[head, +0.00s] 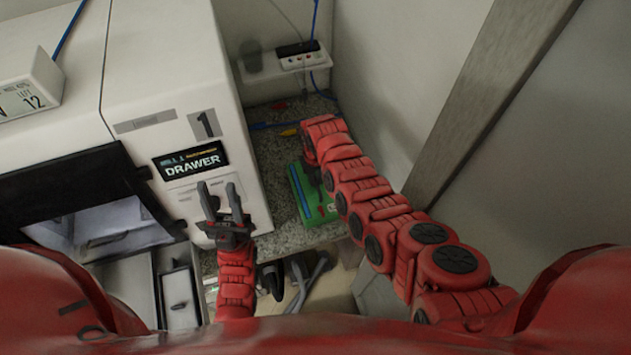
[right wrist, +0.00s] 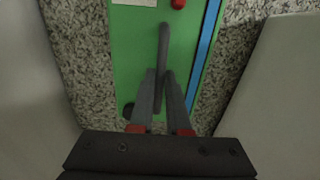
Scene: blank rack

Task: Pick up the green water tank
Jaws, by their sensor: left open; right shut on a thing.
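The green water tank (head: 312,203) stands on the speckled counter between the white machine and the wall, partly hidden by my right arm. In the right wrist view, the green tank (right wrist: 133,60) shows a red knob, a blue strip along its right side and a dark upright handle (right wrist: 162,50). My right gripper (right wrist: 159,78) is shut on this handle, its two fingers close on either side of it. My left gripper (head: 221,192) is open and empty in front of the white machine, left of the tank.
The white machine (head: 190,60), marked 1 and DRAWER, stands close on the left. A wall (head: 400,80) and grey post (head: 490,100) bound the right. A power strip (head: 303,55) and blue cable lie behind. The speckled counter (head: 272,160) leaves a narrow gap around the tank.

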